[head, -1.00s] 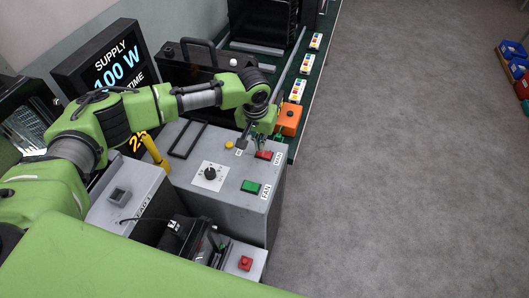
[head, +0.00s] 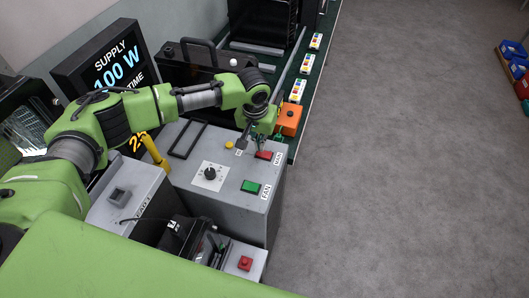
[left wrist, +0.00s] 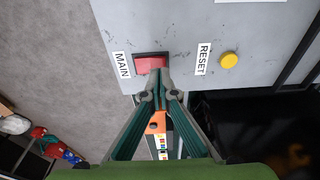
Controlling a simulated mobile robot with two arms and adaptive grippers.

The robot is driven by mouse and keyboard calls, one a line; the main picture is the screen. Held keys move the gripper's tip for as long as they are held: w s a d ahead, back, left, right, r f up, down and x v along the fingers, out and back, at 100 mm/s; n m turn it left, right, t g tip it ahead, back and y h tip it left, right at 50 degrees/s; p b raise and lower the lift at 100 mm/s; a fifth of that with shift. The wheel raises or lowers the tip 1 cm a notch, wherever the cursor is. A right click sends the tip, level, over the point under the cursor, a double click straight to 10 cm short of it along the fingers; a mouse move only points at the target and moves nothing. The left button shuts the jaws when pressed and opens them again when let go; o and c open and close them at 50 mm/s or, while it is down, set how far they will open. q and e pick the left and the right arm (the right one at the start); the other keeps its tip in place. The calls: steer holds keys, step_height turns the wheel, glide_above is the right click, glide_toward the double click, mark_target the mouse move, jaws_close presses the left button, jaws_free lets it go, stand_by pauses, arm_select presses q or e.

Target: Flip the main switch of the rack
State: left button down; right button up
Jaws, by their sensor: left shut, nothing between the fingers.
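The rack's grey control box (head: 228,208) stands in the middle of the head view. Its red main switch (head: 264,155) is near the far right edge of the top, beside the MAIN label (head: 278,157). The switch also shows in the left wrist view (left wrist: 148,64). My left gripper (head: 248,142) is shut and empty, pointing down at the panel close to the switch. In the left wrist view its fingertips (left wrist: 160,80) overlap the switch's lower right edge; whether they touch it I cannot tell. My right gripper is out of view.
A yellow RESET button (left wrist: 228,60) sits near the red switch. A green FAN switch (head: 251,187) and a black dial (head: 210,174) are on the same panel. An orange box (head: 289,119) stands just beyond. Open floor (head: 410,170) lies to the right.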

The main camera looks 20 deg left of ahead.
arm_select(q)
steer(key=shift+f+b, duration=0.3)
steer(key=shift+f, duration=0.65)
stand_by(0.3)
step_height(320, 180, up, 7)
steer(key=p, duration=0.8)
steer(key=shift+r, duration=0.1)
stand_by(0.5)
